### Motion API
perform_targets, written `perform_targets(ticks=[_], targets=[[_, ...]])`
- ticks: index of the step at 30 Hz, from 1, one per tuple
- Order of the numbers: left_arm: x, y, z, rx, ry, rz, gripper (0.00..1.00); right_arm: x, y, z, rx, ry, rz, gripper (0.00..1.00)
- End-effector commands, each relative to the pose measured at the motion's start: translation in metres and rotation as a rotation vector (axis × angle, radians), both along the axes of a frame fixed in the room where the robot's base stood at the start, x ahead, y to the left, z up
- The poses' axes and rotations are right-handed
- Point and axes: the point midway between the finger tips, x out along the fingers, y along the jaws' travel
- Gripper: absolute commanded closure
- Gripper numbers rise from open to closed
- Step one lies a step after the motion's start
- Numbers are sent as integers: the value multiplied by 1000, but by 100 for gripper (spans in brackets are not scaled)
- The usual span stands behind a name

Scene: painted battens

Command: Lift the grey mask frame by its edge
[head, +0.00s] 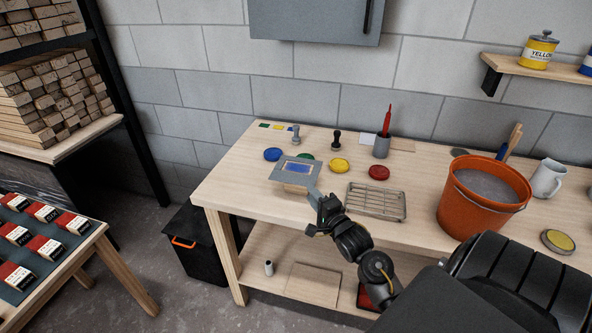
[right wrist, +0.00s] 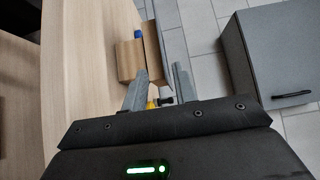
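The grey mask frame (head: 283,174) lies near the front left of the workbench in the head view, over a wooden block. Blue paint shows through its opening. My right gripper (head: 315,194) is at the frame's front edge, reaching in from the lower right. In the right wrist view the two fingers of my right gripper (right wrist: 161,80) stand apart. A thin brownish panel (right wrist: 154,50), perhaps the frame seen edge-on, runs down between them, nearer the left finger. A wooden block (right wrist: 129,60) is beside it. Whether a finger touches the frame is unclear. My left gripper is out of view.
Blue (head: 273,154), yellow (head: 339,166) and red (head: 379,172) pads lie around the frame. A wire rack (head: 377,202) is close to the right of my gripper. An orange bucket (head: 465,215) stands farther right. Two stamps and a grey cup (head: 381,147) stand behind.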

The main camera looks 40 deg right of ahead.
Motion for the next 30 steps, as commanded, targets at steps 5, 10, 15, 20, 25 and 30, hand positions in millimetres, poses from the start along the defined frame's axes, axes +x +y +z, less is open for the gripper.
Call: perform_targets(ticks=[5,10,15,20,25,30], targets=[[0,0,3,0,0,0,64,12,-2,0,-1,1,0,72],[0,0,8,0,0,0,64,18,-3,3,-1,0,0,72],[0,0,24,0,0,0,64,43,-7,10,-1,1,0,72],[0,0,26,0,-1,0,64,60,-10,7,-1,1,-1,72],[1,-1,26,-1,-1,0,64,64,-11,5,-1,2,0,72],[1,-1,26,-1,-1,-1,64,63,-11,4,-1,2,-1,78]])
